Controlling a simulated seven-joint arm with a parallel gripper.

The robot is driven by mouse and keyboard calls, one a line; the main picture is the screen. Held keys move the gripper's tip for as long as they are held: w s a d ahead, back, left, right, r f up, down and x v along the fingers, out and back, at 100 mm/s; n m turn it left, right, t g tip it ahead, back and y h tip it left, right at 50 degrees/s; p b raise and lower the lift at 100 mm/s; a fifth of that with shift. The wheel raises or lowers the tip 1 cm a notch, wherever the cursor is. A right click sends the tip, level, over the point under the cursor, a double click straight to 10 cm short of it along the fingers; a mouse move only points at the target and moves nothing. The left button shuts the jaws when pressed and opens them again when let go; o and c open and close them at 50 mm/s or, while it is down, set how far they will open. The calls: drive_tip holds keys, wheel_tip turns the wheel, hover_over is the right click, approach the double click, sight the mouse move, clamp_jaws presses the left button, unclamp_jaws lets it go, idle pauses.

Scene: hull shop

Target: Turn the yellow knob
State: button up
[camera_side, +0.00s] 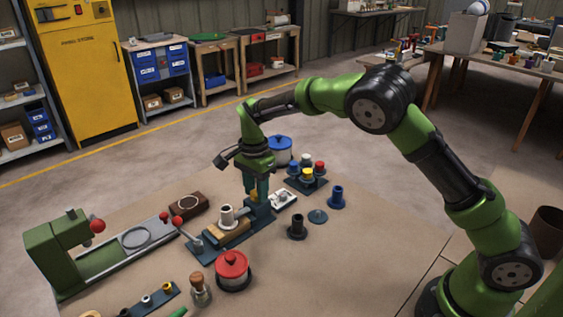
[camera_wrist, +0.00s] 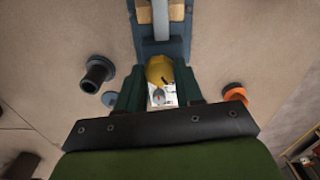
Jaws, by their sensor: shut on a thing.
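The yellow knob (camera_wrist: 159,68) sits between my gripper's fingers in the wrist view, at the near end of a blue fixture (camera_wrist: 174,48). A dark mark shows on the knob's face. In the side view a small bit of the yellow knob (camera_side: 254,196) shows between the fingers, by the upright end of the blue fixture (camera_side: 262,211). My gripper (camera_side: 257,191) points down and is shut on the knob; it also shows in the wrist view (camera_wrist: 160,88). The fingers hide the knob's sides.
Close by are a white plate-like part (camera_side: 284,200), a dark flanged cylinder (camera_side: 297,228) and a board of coloured pegs (camera_side: 290,182). A red-lidded pot (camera_side: 232,272) stands in front.

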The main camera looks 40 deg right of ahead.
drive_tip(key=o, duration=1)
drive_tip(key=shift+o, duration=0.2)
wheel_tip(320, 180, up, 17)
